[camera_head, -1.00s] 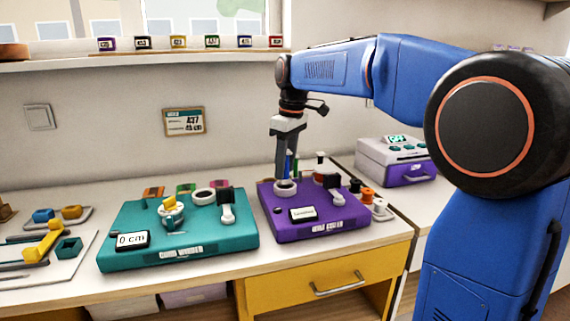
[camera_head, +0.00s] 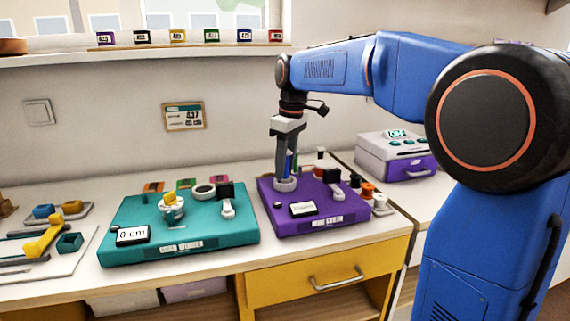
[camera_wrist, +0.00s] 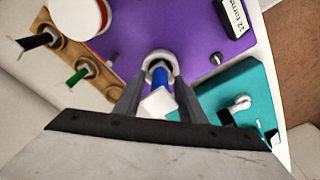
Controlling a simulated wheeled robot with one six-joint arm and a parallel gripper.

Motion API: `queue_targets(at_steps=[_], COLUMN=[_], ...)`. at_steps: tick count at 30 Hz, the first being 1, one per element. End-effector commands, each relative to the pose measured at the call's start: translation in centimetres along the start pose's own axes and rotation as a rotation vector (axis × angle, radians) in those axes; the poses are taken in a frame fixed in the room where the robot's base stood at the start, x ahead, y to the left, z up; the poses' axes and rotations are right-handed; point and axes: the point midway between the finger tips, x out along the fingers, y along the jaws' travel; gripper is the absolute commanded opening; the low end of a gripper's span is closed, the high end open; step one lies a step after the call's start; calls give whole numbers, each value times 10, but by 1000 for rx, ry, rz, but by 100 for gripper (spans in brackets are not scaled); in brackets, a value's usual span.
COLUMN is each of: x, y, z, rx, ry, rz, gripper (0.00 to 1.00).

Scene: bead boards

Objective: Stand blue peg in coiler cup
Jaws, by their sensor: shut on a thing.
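My gripper (camera_head: 284,176) points straight down over the purple board (camera_head: 345,216). It is shut on the blue peg (camera_wrist: 160,76), which has a pale square end (camera_wrist: 158,103) facing the wrist camera. A pale round cup (camera_head: 285,185) stands on the purple board right under the fingertips. In the wrist view the cup's rim (camera_wrist: 163,54) rings the far end of the peg, and the fingertips are close to the rim. The peg looks about upright. Whether its lower end touches the cup floor is hidden.
A teal board (camera_head: 190,240) with a yellow-topped cup stands to the left. A wooden rack (camera_wrist: 75,55) with black and green pegs is beside the purple board. A black-topped post (camera_head: 331,178) and spools (camera_head: 368,190) are right of the gripper.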

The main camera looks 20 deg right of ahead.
Motion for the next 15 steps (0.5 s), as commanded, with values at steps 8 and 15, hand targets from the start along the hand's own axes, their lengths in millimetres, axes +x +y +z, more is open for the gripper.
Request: queue_targets(at_steps=[8, 15], x=[0, 0], y=[0, 0], z=[0, 0], rx=[0, 0], ry=[0, 0], rz=[0, 0], gripper=[53, 59])
